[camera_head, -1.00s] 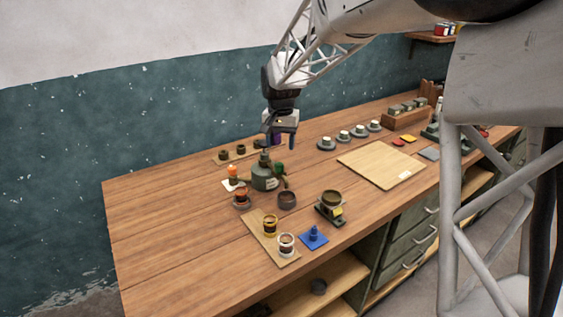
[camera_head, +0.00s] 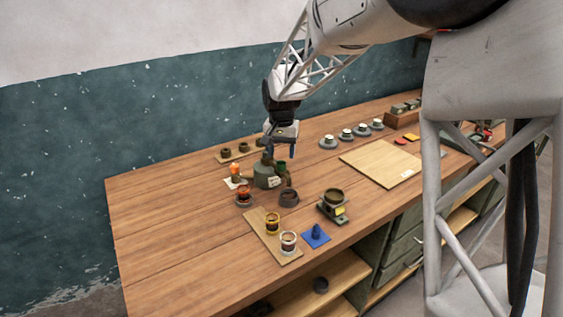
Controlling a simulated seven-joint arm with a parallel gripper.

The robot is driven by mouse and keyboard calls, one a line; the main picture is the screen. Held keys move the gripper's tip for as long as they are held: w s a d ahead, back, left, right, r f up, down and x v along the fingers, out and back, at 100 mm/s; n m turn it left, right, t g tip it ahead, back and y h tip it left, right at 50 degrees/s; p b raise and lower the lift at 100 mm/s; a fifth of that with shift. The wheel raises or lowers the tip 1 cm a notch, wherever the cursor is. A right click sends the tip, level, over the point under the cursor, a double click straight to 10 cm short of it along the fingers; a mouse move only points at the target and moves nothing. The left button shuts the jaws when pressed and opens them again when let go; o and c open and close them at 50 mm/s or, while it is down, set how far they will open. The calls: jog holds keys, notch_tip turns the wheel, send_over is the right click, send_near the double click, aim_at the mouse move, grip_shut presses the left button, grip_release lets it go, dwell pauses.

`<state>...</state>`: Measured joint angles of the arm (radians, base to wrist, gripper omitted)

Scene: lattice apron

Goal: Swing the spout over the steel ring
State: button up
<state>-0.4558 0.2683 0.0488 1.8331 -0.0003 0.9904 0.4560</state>
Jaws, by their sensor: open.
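A squat grey-green vessel (camera_head: 266,173) with a pale label stands on the bench, and its short spout (camera_head: 287,181) points toward the near right, above or beside a dark cup (camera_head: 289,198). A green part (camera_head: 281,167) shows on or beside the vessel's top. A pale, silvery ring, which looks like the steel ring (camera_head: 288,237), sits around a small cup on a wooden board at the near edge. My gripper (camera_head: 280,151) is open and empty, pointing down just above the vessel. Whether its fingers touch anything is too small to tell.
A yellow-ringed cup (camera_head: 272,217) shares the board (camera_head: 258,226). A copper-ringed cup (camera_head: 244,194) stands left of the vessel. A blue piece (camera_head: 316,233) and a dark stand (camera_head: 333,207) lie to the right. The bench's left end (camera_head: 150,230) is clear.

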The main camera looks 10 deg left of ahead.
aim_at(281, 161)
jog(key=shift+f, duration=2.05)
jog(key=shift+c, duration=0.2)
grip_shut()
